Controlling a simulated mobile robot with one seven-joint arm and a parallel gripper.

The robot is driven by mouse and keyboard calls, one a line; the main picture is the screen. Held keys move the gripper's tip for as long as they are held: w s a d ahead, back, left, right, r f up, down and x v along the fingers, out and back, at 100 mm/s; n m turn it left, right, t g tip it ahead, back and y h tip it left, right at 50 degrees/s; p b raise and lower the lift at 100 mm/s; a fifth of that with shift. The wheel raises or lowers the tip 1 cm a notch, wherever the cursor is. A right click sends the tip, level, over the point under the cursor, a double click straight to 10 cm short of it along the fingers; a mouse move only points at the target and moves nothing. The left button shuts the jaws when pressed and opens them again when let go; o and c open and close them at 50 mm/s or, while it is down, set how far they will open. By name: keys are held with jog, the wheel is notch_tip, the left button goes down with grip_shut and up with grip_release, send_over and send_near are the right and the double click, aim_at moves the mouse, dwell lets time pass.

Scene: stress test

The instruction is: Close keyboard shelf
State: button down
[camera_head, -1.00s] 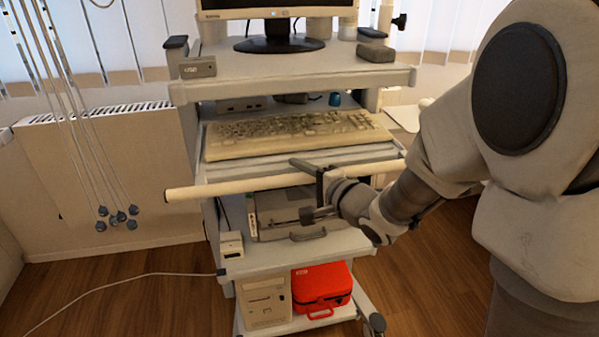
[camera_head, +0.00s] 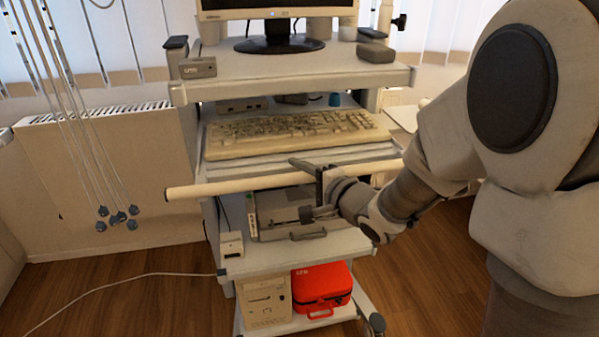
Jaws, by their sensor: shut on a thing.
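The keyboard shelf (camera_head: 228,173) is a ribbed pale board in the middle of the cart, pulled out towards me. A beige keyboard (camera_head: 295,135) lies on it. A long cream handle bar (camera_head: 230,187) runs along its front and sticks out past the left side. My gripper (camera_head: 308,187) reaches in from the right and is shut on the bar near its middle, one dark finger above it and one below. My wrist and arm hide the bar's right end.
A monitor (camera_head: 277,30) stands on the top shelf (camera_head: 290,80) above. Below are a grey device (camera_head: 290,215), a beige box (camera_head: 264,300) and a red case (camera_head: 323,287). A radiator (camera_head: 100,170) and hanging cords are at left. Wooden floor (camera_head: 130,290) is clear in front, apart from a cable.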

jog(key=w, duration=0.2)
jog(key=w+r+p, duration=0.1)
jog(key=shift+w+a, duration=0.1)
jog(key=shift+a, duration=0.3)
jog(key=c, duration=0.6)
grip_release()
jog(key=shift+f, duration=0.25)
